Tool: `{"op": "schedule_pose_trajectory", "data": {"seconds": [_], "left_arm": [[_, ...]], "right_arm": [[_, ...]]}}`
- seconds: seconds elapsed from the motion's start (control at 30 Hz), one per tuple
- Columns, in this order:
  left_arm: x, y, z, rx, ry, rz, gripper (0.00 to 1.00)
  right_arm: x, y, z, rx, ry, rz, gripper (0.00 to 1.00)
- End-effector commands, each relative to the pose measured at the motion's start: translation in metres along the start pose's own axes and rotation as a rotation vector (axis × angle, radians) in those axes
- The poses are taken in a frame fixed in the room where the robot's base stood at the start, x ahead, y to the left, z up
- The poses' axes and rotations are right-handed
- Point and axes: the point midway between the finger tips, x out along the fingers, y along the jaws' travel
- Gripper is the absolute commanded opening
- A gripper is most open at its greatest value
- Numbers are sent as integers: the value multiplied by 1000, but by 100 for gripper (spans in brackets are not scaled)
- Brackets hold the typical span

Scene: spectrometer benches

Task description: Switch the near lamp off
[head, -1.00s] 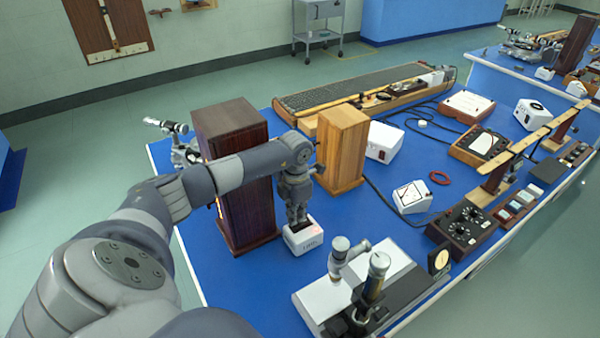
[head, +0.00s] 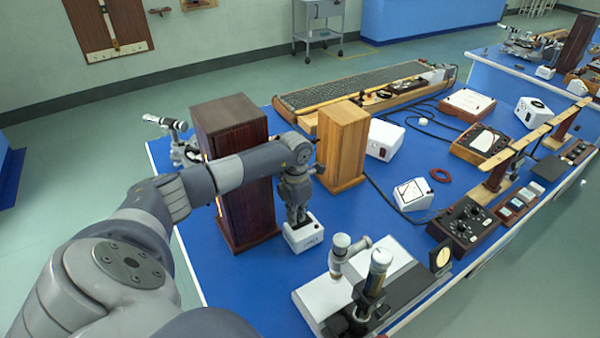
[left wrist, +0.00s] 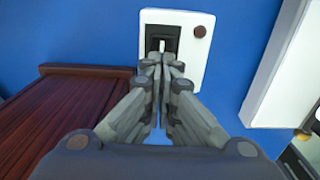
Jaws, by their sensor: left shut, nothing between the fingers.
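A small white switch box (head: 304,238) with faint lettering on its front stands on the blue bench, right of the tall dark wooden box. In the left wrist view the white box (left wrist: 190,85) shows a black slot with a switch (left wrist: 162,45) and a dark, unlit reddish-brown round indicator (left wrist: 200,31). My left gripper (head: 298,220) points down onto the box's top. In the left wrist view its fingers (left wrist: 163,60) are shut, empty, at the near end of the slot; whether they touch the switch is hidden. My right gripper is out of view.
The tall dark wooden box (head: 238,135) stands close left of the switch box. A lighter wooden box (head: 343,143) is behind it. Bare blue bench lies to the right (head: 375,215).

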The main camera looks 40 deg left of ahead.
Motion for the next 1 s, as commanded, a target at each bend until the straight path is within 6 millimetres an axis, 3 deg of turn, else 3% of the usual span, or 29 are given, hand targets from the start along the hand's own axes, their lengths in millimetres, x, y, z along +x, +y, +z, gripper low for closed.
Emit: {"op": "schedule_pose_trajectory", "data": {"seconds": [0.37,1.0], "left_arm": [[0,-1,-1,1,3,-1,0],[-54,0,0,0,0,1,0]], "right_arm": [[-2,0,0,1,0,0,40],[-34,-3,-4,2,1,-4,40]]}}
